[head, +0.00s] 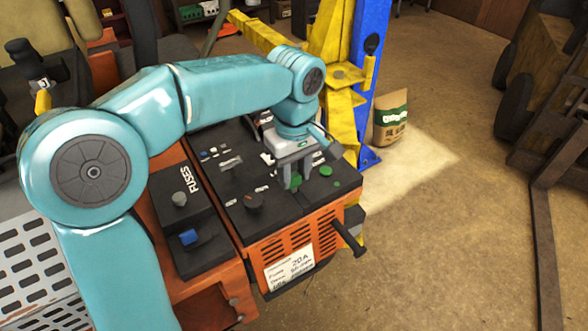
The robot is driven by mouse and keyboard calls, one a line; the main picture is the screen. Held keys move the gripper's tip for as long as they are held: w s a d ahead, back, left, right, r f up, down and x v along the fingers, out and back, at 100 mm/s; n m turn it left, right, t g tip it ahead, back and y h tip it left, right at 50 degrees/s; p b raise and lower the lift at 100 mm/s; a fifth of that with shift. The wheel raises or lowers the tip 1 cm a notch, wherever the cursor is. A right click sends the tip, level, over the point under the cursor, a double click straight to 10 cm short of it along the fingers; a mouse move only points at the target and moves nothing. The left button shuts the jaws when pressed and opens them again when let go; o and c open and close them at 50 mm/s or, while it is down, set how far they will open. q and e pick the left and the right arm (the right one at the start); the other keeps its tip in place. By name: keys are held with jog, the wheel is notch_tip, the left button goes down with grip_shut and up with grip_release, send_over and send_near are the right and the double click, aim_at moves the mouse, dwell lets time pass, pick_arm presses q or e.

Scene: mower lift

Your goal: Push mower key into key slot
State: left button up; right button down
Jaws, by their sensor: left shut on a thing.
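My left gripper (293,178) points down over the black control panel (225,180) of the orange mower. It is shut on a small green piece (296,181), apparently the mower key, mostly hidden between the fingers. The fingertips are close to the panel's front right part; I cannot tell whether the piece touches the panel. The key slot cannot be made out; the gripper may hide it. A round green button (326,170) sits just right of the fingers. My right gripper is not in view.
A dark round knob (254,202) stands left of the fingers. A fuse box (180,199) with a blue switch (189,237) lies further left. A black handle (348,238) sticks out at the mower's front. A blue lift post (369,70) and a paper sack (391,117) stand behind.

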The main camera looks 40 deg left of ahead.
pick_arm(q)
jog(key=shift+f+b, duration=0.55)
jog(key=shift+f, duration=0.25)
jog(key=o, duration=1.1)
jog(key=shift+r, duration=0.15)
notch_tip(320, 180, up, 16)
jog(key=p, duration=0.2)
jog(key=shift+s, duration=0.1)
